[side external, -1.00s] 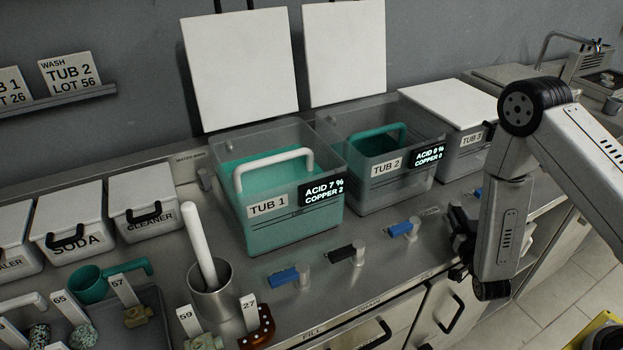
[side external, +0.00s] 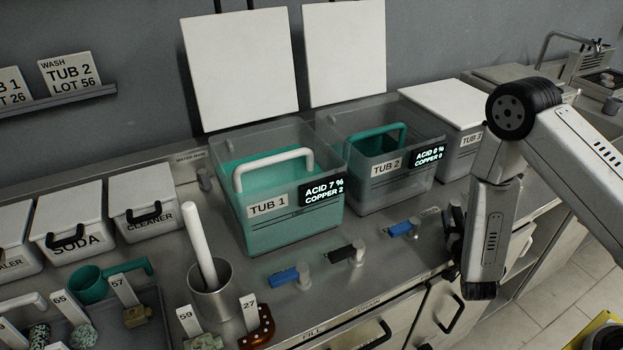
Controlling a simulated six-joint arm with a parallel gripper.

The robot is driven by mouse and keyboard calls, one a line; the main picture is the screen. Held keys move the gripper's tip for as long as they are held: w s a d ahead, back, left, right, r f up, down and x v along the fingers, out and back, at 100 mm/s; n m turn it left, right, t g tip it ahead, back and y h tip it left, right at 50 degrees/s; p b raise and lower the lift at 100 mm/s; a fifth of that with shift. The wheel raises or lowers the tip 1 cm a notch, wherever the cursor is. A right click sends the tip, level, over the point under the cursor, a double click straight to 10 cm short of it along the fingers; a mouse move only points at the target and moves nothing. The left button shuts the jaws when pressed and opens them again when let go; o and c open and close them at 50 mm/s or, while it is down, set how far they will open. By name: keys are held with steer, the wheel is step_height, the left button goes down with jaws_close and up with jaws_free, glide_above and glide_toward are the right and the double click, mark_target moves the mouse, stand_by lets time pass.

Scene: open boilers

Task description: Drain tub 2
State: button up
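Tub 2 (side external: 385,185) is a clear bin in the middle of the counter, lid off. A green-handled piece (side external: 374,137) stands inside it, and no liquid is plain to see there. Its display (side external: 429,155) reads acid 0 % and copper 0. Along the counter's front are a blue-handled valve (side external: 288,276), a black-handled valve (side external: 341,254) and another blue-handled valve (side external: 402,229). The front edge carries "FILL" and "DRAIN" labels. My gripper (side external: 452,243) hangs right of the valves, apart from them. Its fingers are dark and partly hidden by the wrist, so its opening is unclear.
Tub 1 (side external: 270,235) holds green liquid, left of tub 2, and reads acid 7 % and copper 2. Tub 3 (side external: 462,160) is lidded at the right. A steel pot (side external: 213,292) with a white rod, tagged pieces and lidded bins fill the left.

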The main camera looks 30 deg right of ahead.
steer(key=shift+s+a, duration=0.1)
steer(key=v, duration=0.7)
steer(key=shift+s, duration=0.25)
stand_by(0.4)
steer(key=shift+w+a, duration=0.1)
